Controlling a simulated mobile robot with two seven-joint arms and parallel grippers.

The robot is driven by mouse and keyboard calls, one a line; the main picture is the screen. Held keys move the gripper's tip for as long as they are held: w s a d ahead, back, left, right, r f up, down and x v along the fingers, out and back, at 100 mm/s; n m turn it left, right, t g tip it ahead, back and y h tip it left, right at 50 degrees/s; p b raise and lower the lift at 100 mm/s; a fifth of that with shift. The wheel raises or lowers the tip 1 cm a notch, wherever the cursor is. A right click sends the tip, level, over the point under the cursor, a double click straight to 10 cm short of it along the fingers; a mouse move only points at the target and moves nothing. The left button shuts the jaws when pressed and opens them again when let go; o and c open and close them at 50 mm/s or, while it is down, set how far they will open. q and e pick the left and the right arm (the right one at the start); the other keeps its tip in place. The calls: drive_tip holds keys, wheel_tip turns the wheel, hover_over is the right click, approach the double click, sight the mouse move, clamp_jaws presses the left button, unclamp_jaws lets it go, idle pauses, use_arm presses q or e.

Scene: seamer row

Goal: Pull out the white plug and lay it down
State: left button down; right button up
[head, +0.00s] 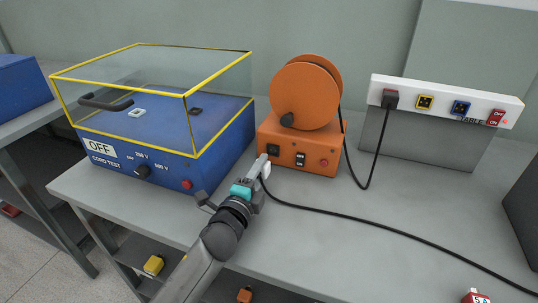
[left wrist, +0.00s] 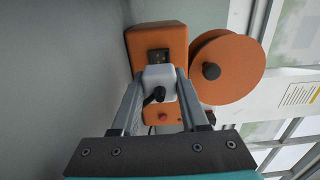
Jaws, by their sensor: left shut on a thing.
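The white plug (left wrist: 158,80) is between the fingers of my left gripper (left wrist: 155,85), which is shut on it. Its black cord leaves the back of the plug. In the head view my left gripper (head: 259,170) is just in front of the orange reel box (head: 316,161), near its left end. The plug (head: 266,170) shows as a small white piece there. The dark socket (head: 272,150) on the box face shows uncovered, and it also shows in the left wrist view (left wrist: 158,55). The plug looks apart from it. My right gripper is out of view.
A blue cord tester (head: 165,165) with a yellow-edged clear cover stands at the left. A white outlet strip (head: 445,100) holds a black plug (head: 390,99) at the back right. The black cord (head: 400,232) crosses the grey bench (head: 350,255), mostly clear at front right.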

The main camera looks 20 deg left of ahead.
use_arm(q)
drive_tip(key=shift+s, duration=0.3)
